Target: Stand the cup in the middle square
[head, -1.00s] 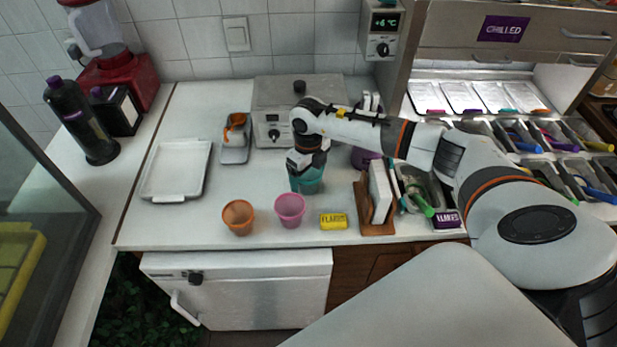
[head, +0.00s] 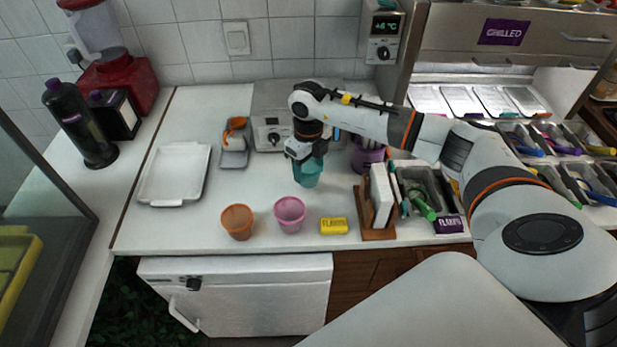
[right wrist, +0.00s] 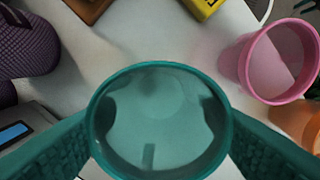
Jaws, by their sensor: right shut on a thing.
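A teal cup (head: 311,175) is held upright in my right gripper (head: 305,163), over the middle of the white counter. In the right wrist view the teal cup (right wrist: 160,165) is empty, its rim facing the camera, with the fingers of my right gripper (right wrist: 160,125) shut on its two sides. I cannot tell whether its base touches the counter. A white tray (head: 150,200) lies flat and empty at the left of the counter. I make out no marked squares. My left gripper is not in view.
A pink cup (head: 290,214) and an orange cup (head: 238,221) stand near the front edge, beside a yellow label block (head: 334,226). A wooden holder (head: 371,224) stands to the right. A grey appliance (head: 270,130) is behind the teal cup. The counter between tray and cups is clear.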

